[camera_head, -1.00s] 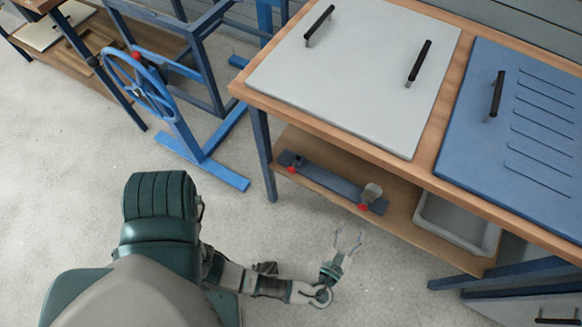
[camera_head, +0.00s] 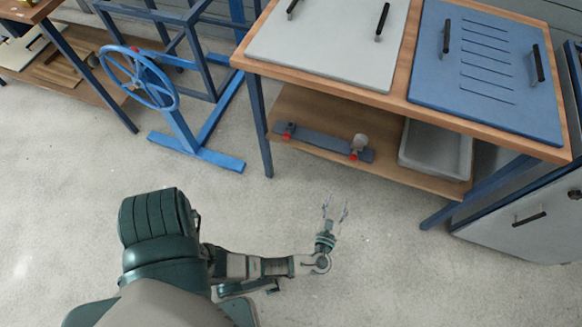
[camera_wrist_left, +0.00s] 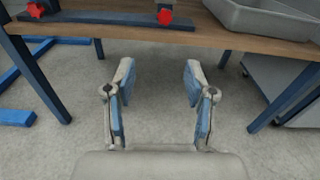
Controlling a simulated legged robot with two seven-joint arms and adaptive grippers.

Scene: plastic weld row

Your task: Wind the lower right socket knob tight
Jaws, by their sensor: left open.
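A dark blue-grey bar (camera_head: 318,140) lies on the lower shelf of the bench, with a red knob at each end. The right red knob (camera_head: 353,156) is beside a pale round part (camera_head: 360,141); it also shows near the top of the left wrist view (camera_wrist_left: 165,17). The left red knob (camera_head: 287,136) is at the bar's other end. My left gripper (camera_head: 336,206) is open and empty over the floor in front of the shelf, apart from the bar. In the left wrist view its spread fingers (camera_wrist_left: 158,78) have only floor between them. My right gripper is not seen.
A grey bin (camera_head: 436,170) stands on the shelf (camera_head: 395,172) right of the bar. Blue bench legs (camera_head: 260,125) flank the shelf opening. A blue handwheel stand (camera_head: 190,140) is at left, and a grey cabinet (camera_head: 530,225) is at right. The floor before the shelf is clear.

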